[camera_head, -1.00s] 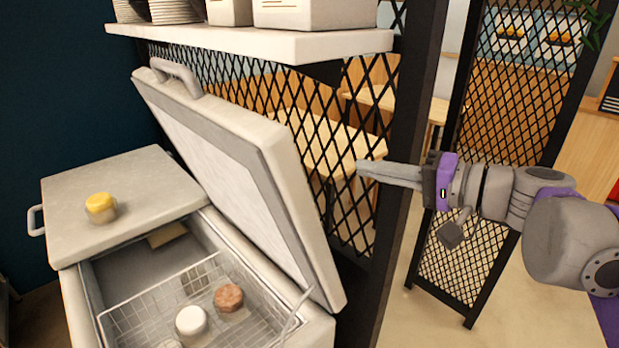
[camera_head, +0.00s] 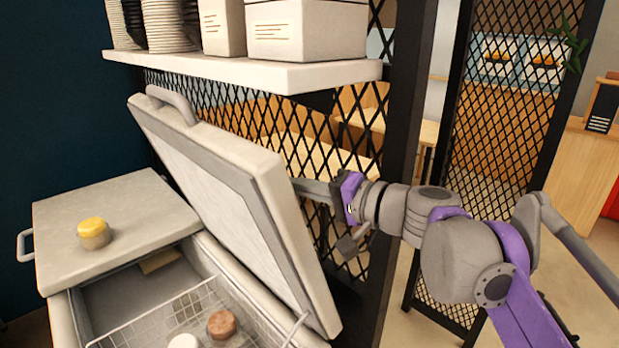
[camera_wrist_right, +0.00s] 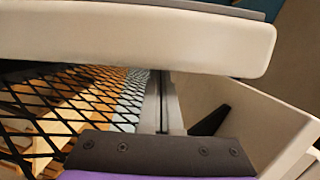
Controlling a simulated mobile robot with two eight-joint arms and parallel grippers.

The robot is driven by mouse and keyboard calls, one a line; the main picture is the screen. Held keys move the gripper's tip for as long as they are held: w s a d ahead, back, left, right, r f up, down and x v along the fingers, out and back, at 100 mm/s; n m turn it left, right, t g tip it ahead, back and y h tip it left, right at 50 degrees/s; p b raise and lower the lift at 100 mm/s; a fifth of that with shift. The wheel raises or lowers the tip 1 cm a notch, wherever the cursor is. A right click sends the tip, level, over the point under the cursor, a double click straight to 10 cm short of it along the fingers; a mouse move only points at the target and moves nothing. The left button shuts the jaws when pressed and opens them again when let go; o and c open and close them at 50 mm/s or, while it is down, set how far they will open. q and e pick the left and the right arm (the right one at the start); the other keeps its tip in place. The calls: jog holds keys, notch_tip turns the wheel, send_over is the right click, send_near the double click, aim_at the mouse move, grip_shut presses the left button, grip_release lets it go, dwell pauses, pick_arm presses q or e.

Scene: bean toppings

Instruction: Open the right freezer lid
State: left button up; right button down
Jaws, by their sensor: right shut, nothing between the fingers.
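The right freezer lid (camera_head: 215,185) is a thick off-white panel with a grey handle (camera_head: 172,103) at its top edge. It stands raised and tilted back over the open freezer compartment (camera_head: 130,295). My right gripper (camera_head: 308,187) comes in from the right, its shut fingers reaching to the lid's right edge. The fingertips seem partly hidden behind the lid; I cannot tell whether they touch it. In the right wrist view the shut fingers (camera_wrist_right: 163,100) point at the lid's edge (camera_wrist_right: 140,42), with nothing between them. My left gripper is not in view.
A closed left lid (camera_head: 110,215) carries a yellow-topped jar (camera_head: 93,233). A wire basket (camera_head: 165,325) in the freezer holds brown and white-topped jars. A shelf (camera_head: 250,73) with containers is above. A black mesh partition (camera_head: 400,130) stands behind the lid.

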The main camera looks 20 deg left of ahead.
aim_at(264, 209)
jog(key=shift+w+f, duration=0.1)
jog(key=shift+n, duration=0.7)
jog(key=s+a, duration=0.1)
jog(key=s, duration=0.1)
jog(key=s+a+f, duration=0.1)
jog(key=s, duration=0.1)
jog(key=s+a, duration=0.1)
jog(key=s, duration=0.1)
jog(key=shift+a+f, duration=0.3)
jog(key=shift+w, duration=0.1)
jog(key=shift+d, duration=0.1)
